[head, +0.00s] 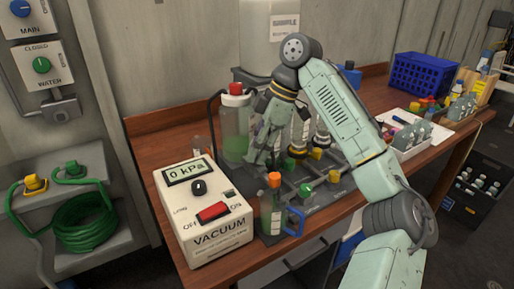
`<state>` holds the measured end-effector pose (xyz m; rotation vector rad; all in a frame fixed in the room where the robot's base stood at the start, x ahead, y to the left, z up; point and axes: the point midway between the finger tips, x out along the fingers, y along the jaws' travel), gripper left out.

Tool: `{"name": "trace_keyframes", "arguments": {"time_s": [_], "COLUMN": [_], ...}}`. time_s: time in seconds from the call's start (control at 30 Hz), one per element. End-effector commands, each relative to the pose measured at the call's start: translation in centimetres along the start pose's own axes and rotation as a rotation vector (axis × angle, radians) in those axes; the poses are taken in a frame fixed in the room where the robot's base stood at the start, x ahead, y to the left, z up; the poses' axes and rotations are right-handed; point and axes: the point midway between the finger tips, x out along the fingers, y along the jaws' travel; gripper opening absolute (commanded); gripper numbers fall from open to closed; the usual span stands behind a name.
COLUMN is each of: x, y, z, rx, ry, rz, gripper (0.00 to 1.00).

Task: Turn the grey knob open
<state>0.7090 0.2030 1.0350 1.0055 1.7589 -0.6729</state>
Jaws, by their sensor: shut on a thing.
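My gripper (262,160) reaches down over the dark valve manifold (345,188) on the wooden bench, behind the vacuum box. Its fingers look closed at the manifold, and they hide what lies between them. I see no grey knob in the open; the spot at the fingertips is covered. Other knobs on the manifold show clearly: an orange one (274,180), a yellow one (316,153) and a green one (334,176). How far the gripped part is turned cannot be seen.
The white vacuum box (205,215) reads 0 kPa at front left. A green bottle with a red cap (235,120) stands behind my gripper. A small flask (270,215) and a blue handle (294,222) stand at the front edge. A blue crate (420,75) is at the back right.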

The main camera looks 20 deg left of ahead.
Motion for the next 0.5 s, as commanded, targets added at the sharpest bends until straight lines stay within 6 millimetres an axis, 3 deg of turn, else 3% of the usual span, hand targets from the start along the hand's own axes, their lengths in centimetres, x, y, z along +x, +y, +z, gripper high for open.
{"name": "trace_keyframes", "arguments": {"time_s": [0.2, 0.23, 0.5], "x": [-0.1, -0.1, -0.04], "y": [0.05, 0.05, 0.02], "z": [-0.04, -0.04, -0.02], "rx": [0.0, 0.0, 0.001], "ry": [0.001, 0.001, 0.001], "rz": [0.004, 0.004, 0.002], "gripper": [0.0, 0.28, 0.46]}}
